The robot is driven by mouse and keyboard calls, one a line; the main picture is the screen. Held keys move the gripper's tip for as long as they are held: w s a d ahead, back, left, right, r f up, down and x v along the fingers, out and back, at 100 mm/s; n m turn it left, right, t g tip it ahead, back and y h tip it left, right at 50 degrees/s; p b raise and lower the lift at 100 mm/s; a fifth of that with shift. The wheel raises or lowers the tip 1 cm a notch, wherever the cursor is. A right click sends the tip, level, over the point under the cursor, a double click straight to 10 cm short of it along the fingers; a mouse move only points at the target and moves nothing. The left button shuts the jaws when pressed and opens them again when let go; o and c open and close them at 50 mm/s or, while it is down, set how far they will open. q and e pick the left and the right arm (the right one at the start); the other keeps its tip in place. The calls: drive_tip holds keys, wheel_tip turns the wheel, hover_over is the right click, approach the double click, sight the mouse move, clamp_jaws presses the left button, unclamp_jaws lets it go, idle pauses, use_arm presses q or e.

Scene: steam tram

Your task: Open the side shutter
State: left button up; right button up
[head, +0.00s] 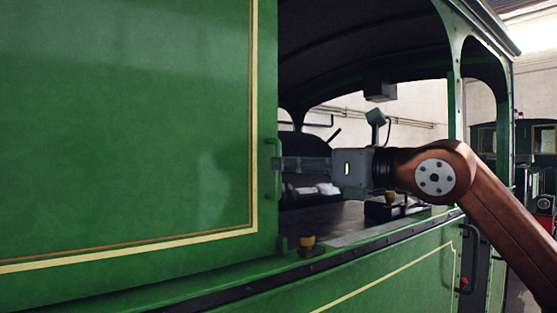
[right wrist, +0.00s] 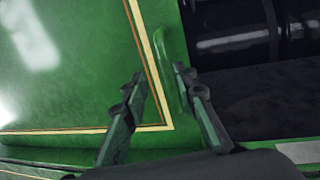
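The side shutter (head: 130,130) is a large green panel with yellow and orange border lines, filling the left of the head view; its corner also shows in the right wrist view (right wrist: 75,60). A green upright bar handle (right wrist: 184,75) stands on its right edge, and it shows in the head view (head: 268,150) too. My right gripper (head: 280,164) reaches in from the right, fingers pointing at the handle. In the right wrist view its two fingers (right wrist: 168,84) are apart, with the handle between their tips, nearer the right finger. Contact cannot be told. My left gripper is out of view.
Right of the shutter is the open cab window with a dark interior. A green sill (head: 350,240) with a dark rail runs below it, carrying a small brass-topped fitting (head: 307,243). A green cab pillar (head: 455,110) stands behind my right arm.

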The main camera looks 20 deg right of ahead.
sight(278, 191)
drive_tip(key=w, duration=0.1)
drive_tip(key=w+a, duration=0.1)
drive_tip(key=w, duration=0.1)
drive_tip(key=w+f, duration=0.1)
drive_tip(key=w, duration=0.1)
drive_tip(key=shift+w+a+p, duration=0.15)
drive_tip(key=shift+a+p, duration=0.05)
drive_tip(key=shift+p, duration=0.15)
drive_tip(key=shift+s+r, duration=0.2)
drive_tip(key=shift+s, duration=0.5)
drive_tip(key=shift+c, duration=0.6)
drive_tip(key=shift+a, duration=0.25)
drive_tip(key=shift+c, duration=0.7)
drive_tip(key=shift+w+d+f, duration=0.1)
drive_tip(key=shift+w+d, duration=0.15)
drive_tip(key=shift+w, duration=0.1)
clamp_jaws()
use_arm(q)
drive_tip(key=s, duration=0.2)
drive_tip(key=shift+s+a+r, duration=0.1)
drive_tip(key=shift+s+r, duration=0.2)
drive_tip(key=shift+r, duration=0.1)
use_arm(e)
drive_tip(key=shift+a, duration=0.1)
